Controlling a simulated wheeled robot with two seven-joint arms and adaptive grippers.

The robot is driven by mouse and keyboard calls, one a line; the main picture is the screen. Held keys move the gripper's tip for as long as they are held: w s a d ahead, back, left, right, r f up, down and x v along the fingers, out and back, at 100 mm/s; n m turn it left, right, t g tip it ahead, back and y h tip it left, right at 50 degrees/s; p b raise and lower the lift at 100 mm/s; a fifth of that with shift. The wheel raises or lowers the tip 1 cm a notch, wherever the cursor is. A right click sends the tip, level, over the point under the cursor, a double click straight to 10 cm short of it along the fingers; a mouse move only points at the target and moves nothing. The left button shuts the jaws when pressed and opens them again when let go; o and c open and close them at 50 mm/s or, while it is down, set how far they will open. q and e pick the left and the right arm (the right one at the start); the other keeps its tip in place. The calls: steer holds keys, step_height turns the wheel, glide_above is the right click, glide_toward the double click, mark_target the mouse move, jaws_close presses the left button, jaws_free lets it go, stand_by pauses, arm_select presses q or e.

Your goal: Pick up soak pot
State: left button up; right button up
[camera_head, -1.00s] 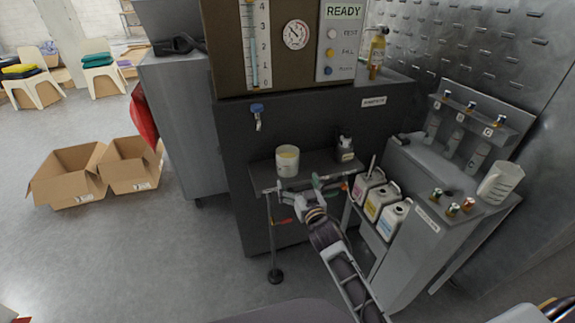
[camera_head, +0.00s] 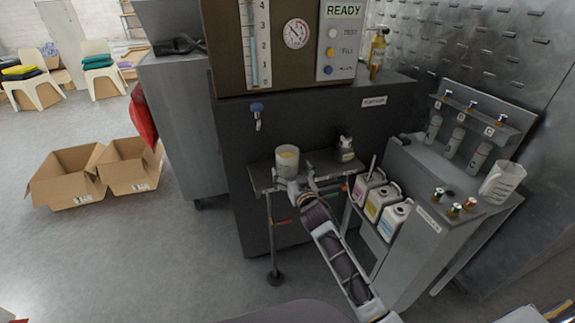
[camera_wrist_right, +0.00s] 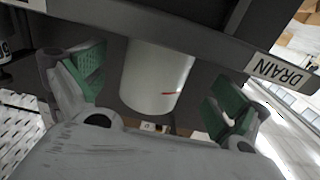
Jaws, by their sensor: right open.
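The soak pot appears to be the white cup with pale yellow contents (camera_head: 287,160). It stands upright on the small grey shelf (camera_head: 328,163) at the front of the dark machine. My right gripper (camera_head: 294,184) is at the front edge of this shelf, just below and in front of the pot. In the right wrist view the white pot (camera_wrist_right: 158,78) sits between the two spread green-padded fingers, with gaps at both sides. I cannot tell how far past the fingertips it stands. My left gripper is not in view.
A small dark bottle (camera_head: 346,148) stands to the pot's right on the shelf. Several labelled jugs (camera_head: 374,199) sit lower right, beside a grey stand with a clear pitcher (camera_head: 501,182). A tap (camera_head: 257,115) hangs above left. A DRAIN label (camera_wrist_right: 280,72) shows nearby.

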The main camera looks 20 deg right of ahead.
mark_target(284, 156)
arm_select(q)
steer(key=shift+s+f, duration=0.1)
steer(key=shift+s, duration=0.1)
arm_select(e)
steer(key=shift+w, duration=0.1)
steer(key=shift+w+b, duration=0.3)
steer(key=shift+w, duration=0.45)
steer(key=shift+w+d, duration=0.1)
steer(key=shift+w, duration=0.85)
steer(key=shift+w+b, duration=0.3)
steer(key=shift+w, duration=0.4)
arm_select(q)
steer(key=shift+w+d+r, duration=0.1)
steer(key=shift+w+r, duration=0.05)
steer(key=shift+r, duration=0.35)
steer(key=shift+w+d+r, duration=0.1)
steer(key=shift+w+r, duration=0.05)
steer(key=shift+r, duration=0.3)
arm_select(e)
steer(key=shift+w, duration=0.1)
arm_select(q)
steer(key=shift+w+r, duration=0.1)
